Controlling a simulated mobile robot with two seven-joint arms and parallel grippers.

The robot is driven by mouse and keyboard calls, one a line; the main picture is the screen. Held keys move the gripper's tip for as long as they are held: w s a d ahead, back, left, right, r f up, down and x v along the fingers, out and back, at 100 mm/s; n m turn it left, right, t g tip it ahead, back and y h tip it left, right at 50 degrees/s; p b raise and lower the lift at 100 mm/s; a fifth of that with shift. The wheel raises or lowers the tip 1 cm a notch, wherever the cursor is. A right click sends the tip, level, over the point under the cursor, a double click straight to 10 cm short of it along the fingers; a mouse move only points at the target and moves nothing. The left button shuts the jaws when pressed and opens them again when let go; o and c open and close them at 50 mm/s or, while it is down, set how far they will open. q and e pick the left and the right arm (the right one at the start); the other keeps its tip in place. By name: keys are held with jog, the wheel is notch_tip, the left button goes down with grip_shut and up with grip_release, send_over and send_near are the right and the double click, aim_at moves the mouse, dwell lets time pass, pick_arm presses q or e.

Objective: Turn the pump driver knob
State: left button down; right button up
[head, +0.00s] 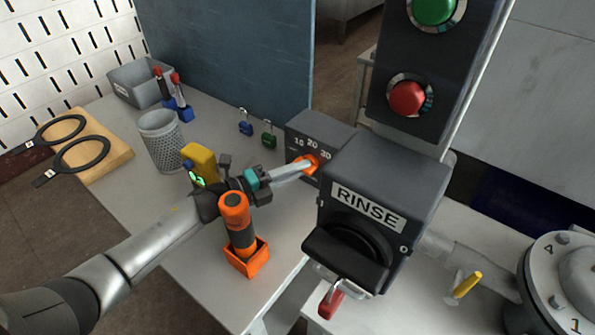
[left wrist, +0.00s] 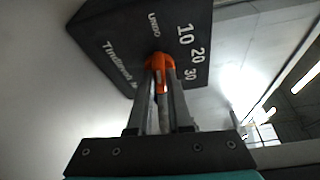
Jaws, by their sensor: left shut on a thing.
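A dark grey box (head: 325,135) with an orange knob (head: 309,163) stands on the bench, partly hidden behind the RINSE unit. Its front carries the marks 10, 20 and 30 above the knob. My left gripper (head: 305,167) reaches it from the left and is shut on the knob. In the left wrist view the orange knob (left wrist: 158,62) sits between the fingertips of my left gripper (left wrist: 160,80), with the numbers on the box (left wrist: 125,35) to its right. The knob's pointer direction is hard to tell. My right gripper is not in view.
The RINSE unit (head: 400,175) stands close to the right of my gripper. Below my arm is an orange holder (head: 247,262) with an orange-topped tool. A mesh cup (head: 161,143), a grey bin (head: 135,87) and small padlocks (head: 268,139) stand farther back.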

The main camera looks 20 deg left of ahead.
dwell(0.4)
pick_arm(q)
jog(key=c, duration=0.8)
grip_release()
jog(key=shift+c, duration=0.2)
jog(key=shift+r, duration=0.1)
jog(key=shift+o, duration=0.2)
jog(key=r+p, duration=0.1)
jog(key=r, duration=0.2)
jog(key=r+p, duration=0.1)
jog(key=r, duration=0.3)
jog(key=w+r+p, duration=0.1)
jog(key=r+p, duration=0.1)
jog(key=r, duration=0.1)
jog(key=shift+a+r, duration=0.1)
jog(key=shift+r, duration=0.15)
jog(key=r+p, duration=0.1)
jog(key=r, duration=0.2)
jog(key=r+p, duration=0.1)
jog(key=r, duration=0.2)
jog(key=s+r+p, duration=0.1)
jog(key=r, duration=0.2)
jog(key=shift+c, duration=0.2)
jog(key=shift+r, duration=0.2)
